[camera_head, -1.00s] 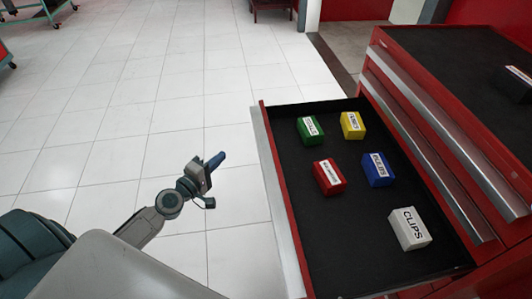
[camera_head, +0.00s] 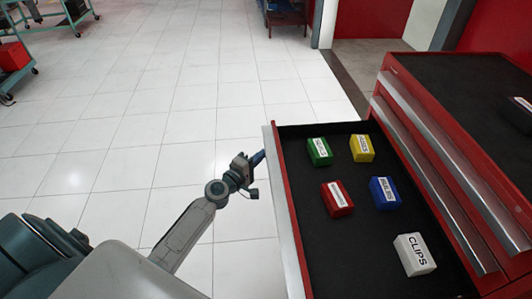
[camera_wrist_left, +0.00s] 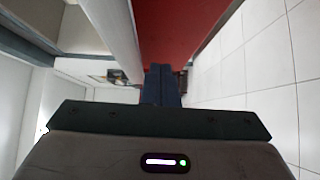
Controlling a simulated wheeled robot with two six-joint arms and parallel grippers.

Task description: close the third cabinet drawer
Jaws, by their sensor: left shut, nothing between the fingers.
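The open drawer (camera_head: 287,222) of the red cabinet (camera_head: 395,62) sticks out to the left, with a silver strip along its red front. It holds a green box (camera_head: 320,152), a yellow box (camera_head: 362,148), a red box (camera_head: 337,198), a blue box (camera_head: 385,193) and a white box marked CLIPS (camera_head: 414,254). My left gripper (camera_head: 259,158) is shut and empty, with its tips close to the drawer's front near its far end. I cannot tell whether they touch it. In the left wrist view the shut fingers (camera_wrist_left: 161,85) point along a red surface. My right gripper is not in view.
Closed drawers with silver handles (camera_head: 440,170) are above the open one. A dark object (camera_head: 522,104) lies on the cabinet's black top. White tiled floor (camera_head: 150,120) left of the drawer is clear. Teal carts (camera_head: 50,20) stand at the far left.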

